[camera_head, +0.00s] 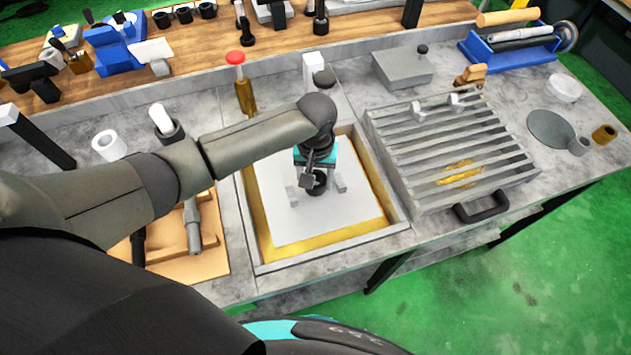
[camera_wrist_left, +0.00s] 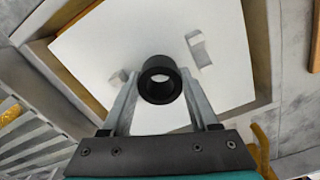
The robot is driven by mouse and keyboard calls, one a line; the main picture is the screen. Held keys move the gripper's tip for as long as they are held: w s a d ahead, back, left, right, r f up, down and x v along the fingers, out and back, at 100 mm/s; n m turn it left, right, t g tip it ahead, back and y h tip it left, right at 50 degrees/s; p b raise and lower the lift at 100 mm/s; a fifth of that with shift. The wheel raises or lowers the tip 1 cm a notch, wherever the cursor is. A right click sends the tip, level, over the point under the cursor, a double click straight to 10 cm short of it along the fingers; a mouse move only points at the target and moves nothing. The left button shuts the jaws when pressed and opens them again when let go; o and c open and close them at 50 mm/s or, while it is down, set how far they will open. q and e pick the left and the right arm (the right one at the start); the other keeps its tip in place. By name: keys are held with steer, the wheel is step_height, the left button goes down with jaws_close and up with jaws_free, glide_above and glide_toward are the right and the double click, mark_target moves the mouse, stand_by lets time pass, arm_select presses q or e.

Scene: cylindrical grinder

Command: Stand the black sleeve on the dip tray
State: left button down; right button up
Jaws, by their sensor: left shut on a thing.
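The black sleeve (camera_head: 317,188) is a short dark ring held at the fingertips of my left gripper (camera_head: 313,180). In the left wrist view the sleeve (camera_wrist_left: 161,79) sits between the two grey fingers of the gripper (camera_wrist_left: 160,92), with its open bore showing. The dip tray (camera_head: 325,224) appears to be the white plate set in a sunken basin with a yellow border. It also shows in the left wrist view (camera_wrist_left: 100,52). The gripper and sleeve are over the plate; I cannot tell whether the sleeve touches it. My right gripper is not in view.
Two small grey blocks show on the white plate near the sleeve (camera_wrist_left: 199,50). A slatted grey rack (camera_head: 450,150) with a black handle stands to the right. A wooden board (camera_head: 205,240) lies left.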

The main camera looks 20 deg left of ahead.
arm_select(q)
steer(key=shift+f, duration=0.65)
steer(key=shift+f, duration=0.2)
steer(key=shift+c, duration=2.2)
jaws_free()
steer(key=shift+r, duration=0.1)
step_height(320, 180, up, 12)
steer(key=p, duration=0.1)
steer(key=shift+p, duration=0.35)
